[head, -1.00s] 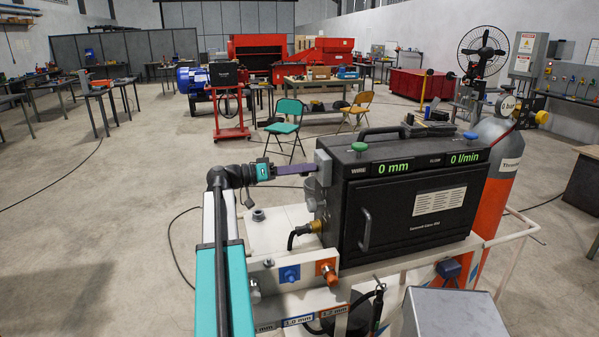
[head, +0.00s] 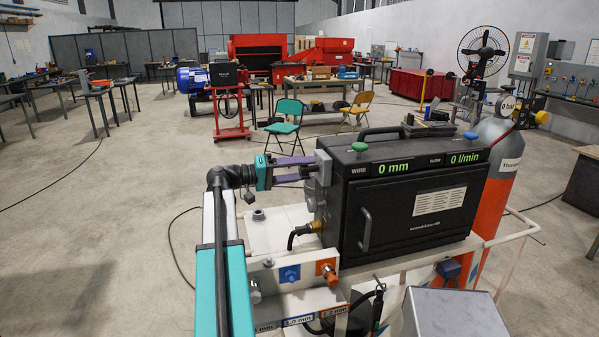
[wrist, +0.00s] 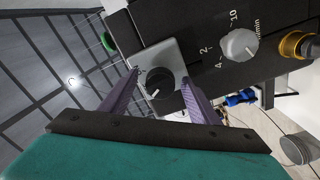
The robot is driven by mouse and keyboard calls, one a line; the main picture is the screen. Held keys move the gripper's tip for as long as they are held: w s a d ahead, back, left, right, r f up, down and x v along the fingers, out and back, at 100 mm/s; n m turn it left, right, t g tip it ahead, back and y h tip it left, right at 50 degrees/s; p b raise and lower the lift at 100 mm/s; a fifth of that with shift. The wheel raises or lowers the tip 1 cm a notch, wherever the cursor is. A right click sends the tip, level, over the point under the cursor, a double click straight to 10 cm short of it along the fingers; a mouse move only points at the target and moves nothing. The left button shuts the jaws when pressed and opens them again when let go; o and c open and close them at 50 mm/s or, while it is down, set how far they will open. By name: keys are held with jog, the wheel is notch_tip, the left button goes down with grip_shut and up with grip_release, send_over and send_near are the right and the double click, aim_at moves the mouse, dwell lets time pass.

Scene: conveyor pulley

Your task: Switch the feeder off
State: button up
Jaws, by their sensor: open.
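The feeder (head: 405,215) is a black box with green readouts of 0 mm and 0 l/min. On its left end is a grey plate with a black rotary knob (wrist: 157,84), which carries a white pointer mark. The grey plate (head: 323,168) also shows edge-on in the head view. My gripper (head: 304,169) is open, its purple fingers reaching to this plate. In the wrist view my gripper (wrist: 160,80) has one finger on each side of the knob. I cannot tell whether the fingers touch it.
A green button (head: 359,147) is on top of the feeder. A gas cylinder (head: 499,160) stands behind at right.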

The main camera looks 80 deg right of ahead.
jog(key=o, duration=1)
jog(key=shift+w+a, duration=0.1)
jog(key=shift+b+v, duration=0.7)
jog(key=shift+v, duration=2.7)
